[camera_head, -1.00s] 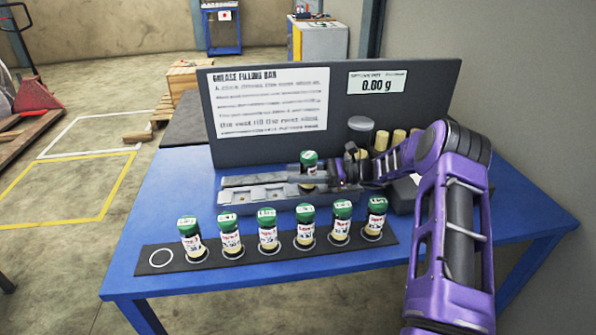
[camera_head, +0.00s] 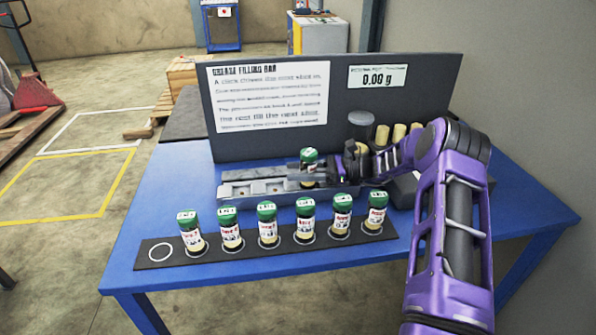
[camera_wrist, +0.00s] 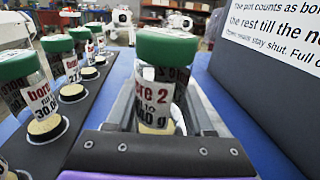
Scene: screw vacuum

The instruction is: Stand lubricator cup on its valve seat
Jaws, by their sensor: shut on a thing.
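My gripper (camera_head: 309,172) is shut on a lubricator cup (camera_head: 309,156) with a green cap. The cup looks upright at the right part of the grey rail (camera_head: 238,191) that has the valve seats. In the wrist view the held cup (camera_wrist: 158,88) shows a label reading "bore 2" and a pale base between the fingers. The fingers hide the seat below, so I cannot tell whether the base touches it. Open seats (camera_head: 273,185) show to the left on the rail.
Several green-capped cups (camera_head: 267,228) stand in a row on a black strip (camera_head: 215,256) at the front. The ring at its left end (camera_head: 160,253) is empty. A dark panel (camera_head: 340,110) with a display reading 0.00 g (camera_head: 377,78) stands behind. Pale cylinders (camera_head: 399,134) stand back right.

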